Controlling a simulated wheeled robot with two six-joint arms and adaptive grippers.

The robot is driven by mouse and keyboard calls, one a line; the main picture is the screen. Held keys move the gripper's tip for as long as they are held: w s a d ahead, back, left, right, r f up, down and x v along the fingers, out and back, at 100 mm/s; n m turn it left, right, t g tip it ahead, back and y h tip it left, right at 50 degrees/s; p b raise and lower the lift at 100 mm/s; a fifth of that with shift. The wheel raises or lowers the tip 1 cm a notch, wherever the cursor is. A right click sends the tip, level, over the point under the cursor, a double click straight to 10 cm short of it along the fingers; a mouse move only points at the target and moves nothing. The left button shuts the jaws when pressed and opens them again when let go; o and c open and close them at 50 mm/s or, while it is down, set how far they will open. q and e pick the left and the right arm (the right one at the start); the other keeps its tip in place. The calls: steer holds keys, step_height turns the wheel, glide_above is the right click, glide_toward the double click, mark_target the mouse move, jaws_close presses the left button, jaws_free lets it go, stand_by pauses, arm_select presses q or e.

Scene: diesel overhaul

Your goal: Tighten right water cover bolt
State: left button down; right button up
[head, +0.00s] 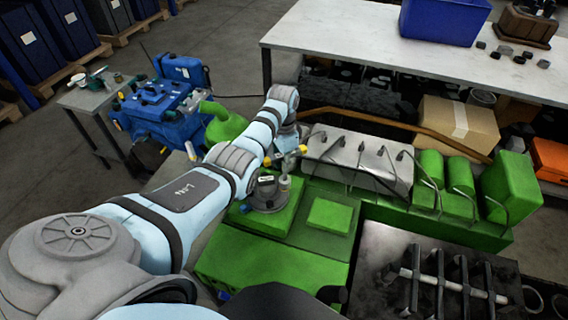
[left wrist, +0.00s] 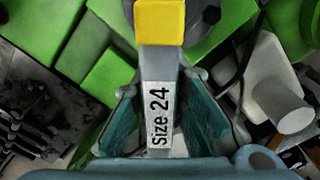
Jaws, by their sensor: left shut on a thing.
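My left gripper (head: 287,160) is above the green diesel engine (head: 325,240), close to a round grey fitting (head: 265,192) on a green block. In the left wrist view, its teal fingers (left wrist: 160,118) are shut on a grey tool with a "Size 24" label (left wrist: 159,112) and a yellow end (left wrist: 160,22). The yellow end points away from the gripper, toward the engine. A dark round part shows partly behind it in the left wrist view (left wrist: 203,15). The water cover bolt cannot be clearly made out, nor whether the tool touches it. My right gripper is out of view.
A grey cover with several dark pipes (head: 358,158) and green cylinders (head: 460,176) stand right of the gripper. A dark metal tray (head: 378,262) with rods is at the lower right. A white workbench (head: 345,38) with a blue bin (head: 443,20) stands behind. A blue engine (head: 158,105) is at left.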

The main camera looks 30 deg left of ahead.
arm_select(q)
steer(key=shift+r, duration=0.5)
steer(key=n, duration=1)
steer(key=shift+n, duration=0.3)
steer(key=n, duration=0.5)
steer(key=shift+n, duration=0.3)
steer(key=n, duration=0.5)
steer(key=shift+w+n, duration=0.1)
steer(key=shift+n, duration=0.2)
steer(key=n, duration=0.3)
steer(key=shift+n, duration=0.4)
steer(key=n, duration=0.3)
steer(key=shift+n, duration=0.4)
steer(key=n, duration=0.4)
